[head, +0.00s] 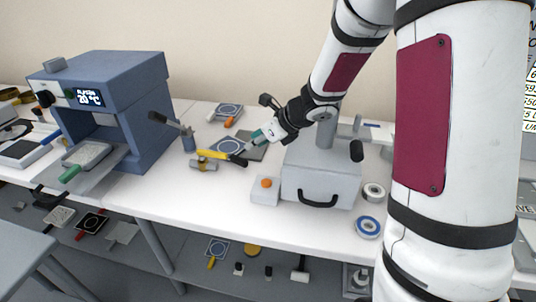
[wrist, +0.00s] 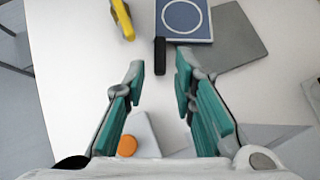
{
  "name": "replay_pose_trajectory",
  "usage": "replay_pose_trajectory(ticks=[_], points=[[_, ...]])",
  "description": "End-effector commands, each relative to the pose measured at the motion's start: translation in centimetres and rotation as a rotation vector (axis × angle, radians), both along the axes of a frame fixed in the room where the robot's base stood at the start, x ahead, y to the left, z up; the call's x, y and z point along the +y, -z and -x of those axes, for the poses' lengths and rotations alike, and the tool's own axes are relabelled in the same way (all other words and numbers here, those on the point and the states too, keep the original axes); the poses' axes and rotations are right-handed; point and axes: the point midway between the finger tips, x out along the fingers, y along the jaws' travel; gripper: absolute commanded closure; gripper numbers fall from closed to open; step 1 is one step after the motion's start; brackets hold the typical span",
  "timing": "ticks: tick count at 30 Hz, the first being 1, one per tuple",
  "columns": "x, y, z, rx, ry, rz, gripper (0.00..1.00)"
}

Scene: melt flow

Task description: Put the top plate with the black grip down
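The top plate (head: 227,146) is a flat blue square with a white ring, lying on the white bench in the head view. It also shows at the top of the wrist view (wrist: 184,20). Its black grip (wrist: 160,55) points back towards me and shows in the head view (head: 239,161) too. My gripper (wrist: 160,72) is open, with one teal finger on each side of the grip's near end and a gap on both sides. In the head view my gripper (head: 252,146) hangs just above the grip. I cannot tell its exact height.
A plain grey plate (wrist: 238,38) lies beside the blue plate. A yellow-handled tool (wrist: 123,20) lies to the left. A grey box (head: 320,178) and an orange-button box (head: 265,190) stand close to the right. A blue machine (head: 135,95) stands left. The front bench is clear.

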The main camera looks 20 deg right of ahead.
Motion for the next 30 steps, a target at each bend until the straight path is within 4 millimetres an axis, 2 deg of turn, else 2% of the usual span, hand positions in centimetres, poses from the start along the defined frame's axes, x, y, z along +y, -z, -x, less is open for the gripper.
replay_pose_trajectory(ticks=[5, 8, 10, 13, 16, 20, 23, 24, 28, 29, 30], points=[[-0.7, -1.5, -0.2, 0.004, 0.112, -0.02, 0.75], [-2.1, -4.5, -0.3, 0.01, 0.353, -0.085, 0.75], [-3.5, -7.2, 0.3, 0.01, 0.592, -0.173, 0.75], [-5.6, -10.9, 2.7, 0.012, 0.968, -0.358, 0.75], [-7.0, -13.5, 6.4, 0.016, 1.327, -0.59, 0.75], [-7.4, -15.3, 12.7, 0.048, 1.765, -0.933, 0.75], [-6.6, -15.5, 18.1, 0.104, 2.084, -1.212, 0.75], [-5.9, -15.4, 20.4, 0.137, 2.208, -1.32, 0.75], [-2.9, -14.4, 27.1, 0.274, 2.577, -1.615, 0.75], [-2.1, -14.1, 28.4, -0.308, -2.646, 1.661, 0.75], [-1.1, -13.8, 30.0, -0.329, -2.551, 1.598, 0.75]])
